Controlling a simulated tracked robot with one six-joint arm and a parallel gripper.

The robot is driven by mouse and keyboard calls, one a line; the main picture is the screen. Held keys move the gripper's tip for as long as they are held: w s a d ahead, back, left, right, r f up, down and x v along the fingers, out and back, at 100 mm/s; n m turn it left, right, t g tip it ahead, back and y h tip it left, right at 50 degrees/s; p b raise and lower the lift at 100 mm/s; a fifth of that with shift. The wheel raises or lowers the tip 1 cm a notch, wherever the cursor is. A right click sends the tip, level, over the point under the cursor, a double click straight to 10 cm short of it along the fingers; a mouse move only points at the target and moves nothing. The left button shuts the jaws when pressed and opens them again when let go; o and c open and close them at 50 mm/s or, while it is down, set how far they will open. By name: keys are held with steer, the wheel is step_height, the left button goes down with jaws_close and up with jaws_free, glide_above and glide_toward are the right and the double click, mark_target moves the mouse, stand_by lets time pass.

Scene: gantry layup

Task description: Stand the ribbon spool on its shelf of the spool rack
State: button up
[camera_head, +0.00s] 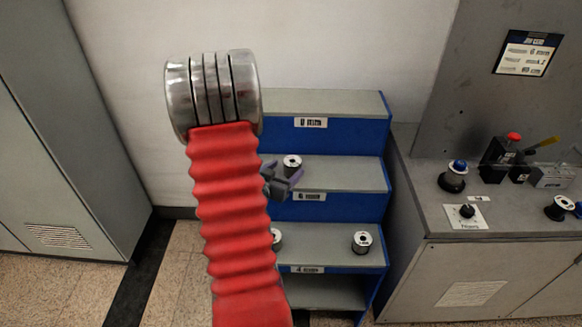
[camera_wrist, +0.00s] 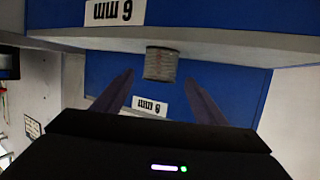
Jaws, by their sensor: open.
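The spool rack (camera_head: 347,204) is a blue stepped stand with grey shelves and white size labels. A small metallic spool (camera_head: 292,162) stands upright on the middle shelf (camera_head: 345,175), whose front label appears to read 6 mm. My gripper (camera_head: 282,184) is at that spool, partly behind my red arm sleeve. In the upside-down wrist view the spool (camera_wrist: 161,63) rests on the grey shelf (camera_wrist: 225,60). My gripper (camera_wrist: 160,78) is open, with the spool between or just past its fingertips and a gap on each side. Contact cannot be told.
Another spool (camera_head: 362,242) stands on the lower shelf to the right, and one (camera_head: 276,238) shows partly behind my arm. The top shelf (camera_head: 340,103) looks empty where visible. A grey console (camera_head: 480,220) stands right of the rack, a grey cabinet (camera_head: 60,150) at left.

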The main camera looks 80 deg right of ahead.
steer(key=shift+v, duration=1.35)
